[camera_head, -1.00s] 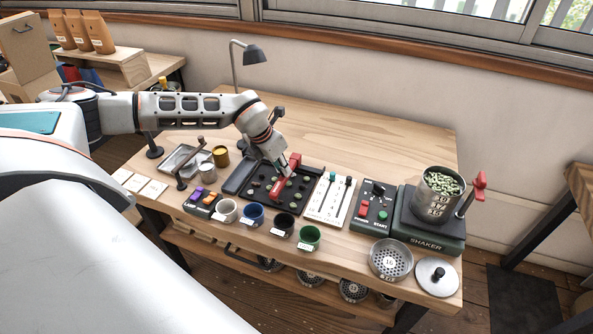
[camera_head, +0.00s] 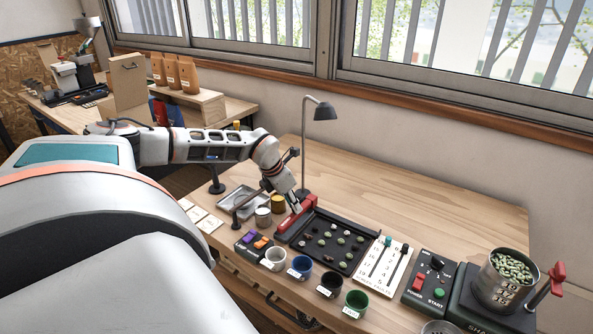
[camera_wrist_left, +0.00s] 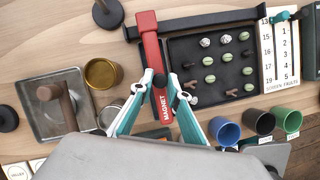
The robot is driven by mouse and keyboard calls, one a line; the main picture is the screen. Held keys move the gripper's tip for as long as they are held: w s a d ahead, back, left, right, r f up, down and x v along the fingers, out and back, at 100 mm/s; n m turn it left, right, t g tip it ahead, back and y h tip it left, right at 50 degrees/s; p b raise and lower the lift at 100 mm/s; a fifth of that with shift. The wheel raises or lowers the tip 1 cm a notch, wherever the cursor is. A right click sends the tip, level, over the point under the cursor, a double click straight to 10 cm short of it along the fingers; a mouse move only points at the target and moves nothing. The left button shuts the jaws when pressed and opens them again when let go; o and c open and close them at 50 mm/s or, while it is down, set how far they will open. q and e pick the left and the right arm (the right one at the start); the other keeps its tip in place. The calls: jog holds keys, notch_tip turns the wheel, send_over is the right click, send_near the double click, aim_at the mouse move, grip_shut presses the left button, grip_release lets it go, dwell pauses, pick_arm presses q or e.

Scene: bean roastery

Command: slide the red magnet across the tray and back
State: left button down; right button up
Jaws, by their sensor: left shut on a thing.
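The red magnet (camera_head: 294,216) is a long bar at the left end of the black tray (camera_head: 340,264). The wrist view shows it as a red bar (camera_wrist_left: 152,48) marked MAGNET, lying along the tray's left edge. My left gripper (camera_head: 298,206) is shut on it from above; in the wrist view its fingers (camera_wrist_left: 158,88) stand on both sides of the bar. A small dark bit shows at the bar between the fingers. Pale green beans and a few brown bits lie in the tray to the right. My right gripper is not in view.
Blue (camera_head: 301,267), black and green cups stand in front of the tray, with a white cup (camera_head: 274,259) beside them. A slider board (camera_head: 383,264) is right of the tray. A brass tin (camera_head: 278,203) and metal pan (camera_head: 240,198) are to the left. A lamp (camera_head: 305,150) stands behind.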

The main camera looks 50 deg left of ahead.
pick_arm(q)
jog(key=shift+a+r, duration=0.1)
jog(key=shift+a, duration=0.2)
jog(key=c, duration=2)
grip_release()
jog(key=shift+o, duration=0.2)
jog(key=v, duration=1.2)
jog(key=shift+s, duration=0.1)
